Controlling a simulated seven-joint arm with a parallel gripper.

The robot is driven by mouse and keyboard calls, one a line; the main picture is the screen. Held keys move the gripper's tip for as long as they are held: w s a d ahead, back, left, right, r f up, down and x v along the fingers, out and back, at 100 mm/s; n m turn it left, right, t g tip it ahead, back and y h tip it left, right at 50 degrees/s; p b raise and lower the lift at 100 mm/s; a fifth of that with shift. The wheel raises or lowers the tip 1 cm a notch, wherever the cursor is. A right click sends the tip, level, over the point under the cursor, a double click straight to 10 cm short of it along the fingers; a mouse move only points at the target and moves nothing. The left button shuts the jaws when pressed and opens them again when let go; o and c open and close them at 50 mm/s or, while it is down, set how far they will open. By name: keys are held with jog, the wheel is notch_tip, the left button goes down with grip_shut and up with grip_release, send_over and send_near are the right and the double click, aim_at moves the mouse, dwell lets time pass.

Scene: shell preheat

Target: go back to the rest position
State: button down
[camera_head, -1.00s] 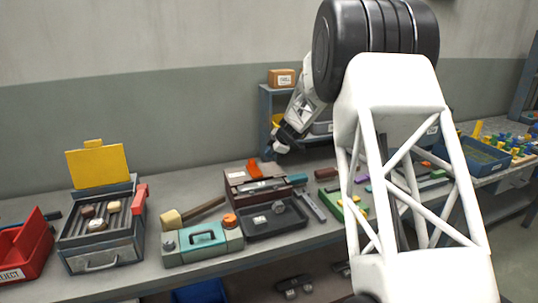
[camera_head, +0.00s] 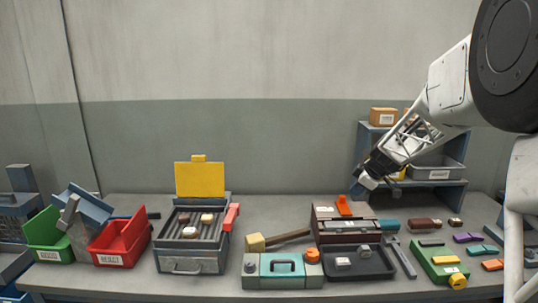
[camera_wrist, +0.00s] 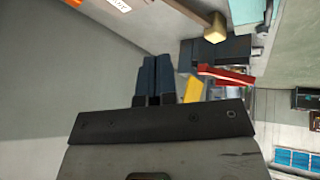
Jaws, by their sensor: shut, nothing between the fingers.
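My gripper (camera_head: 362,184) is at the lower end of my white arm, in front of the grey-blue shelf at the right of the head view. It is raised above the workbench and holds nothing. In the wrist view my gripper's two dark fingers (camera_wrist: 157,62) lie together, shut and empty. The preheat box (camera_head: 190,262) stands on the bench with its yellow lid (camera_head: 200,179) up. Several small light and brown pieces lie on its ribbed top. The box also shows sideways in the wrist view, beyond the fingers.
The shelf (camera_head: 444,184) stands close behind my gripper. Below are a dark toolbox (camera_head: 325,238), a black tray (camera_head: 372,268), a teal case (camera_head: 266,276) and a mallet (camera_head: 255,243). Red (camera_head: 112,261) and green (camera_head: 46,254) bins stand at left. The air above the bench's left half is clear.

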jog(key=s+a+r+m+h, duration=0.1)
jog(key=s+a+r+m, duration=0.15)
jog(key=s, duration=0.45)
jog(key=s+a+r+m, duration=0.1)
jog(key=s+a+r, duration=0.2)
jog(key=s, duration=0.4)
jog(key=s+a+f+m+g+h, duration=0.1)
jog(key=s+m, duration=0.4)
jog(key=s, duration=1.2)
jog(key=s+a+f+m+g+h, duration=0.1)
jog(key=s+a+m, duration=0.3)
jog(key=s, duration=1.4)
jog(key=shift+a+f+m+h, duration=0.2)
jog(key=shift+f+m+h, duration=0.35)
jog(key=shift+h, duration=0.15)
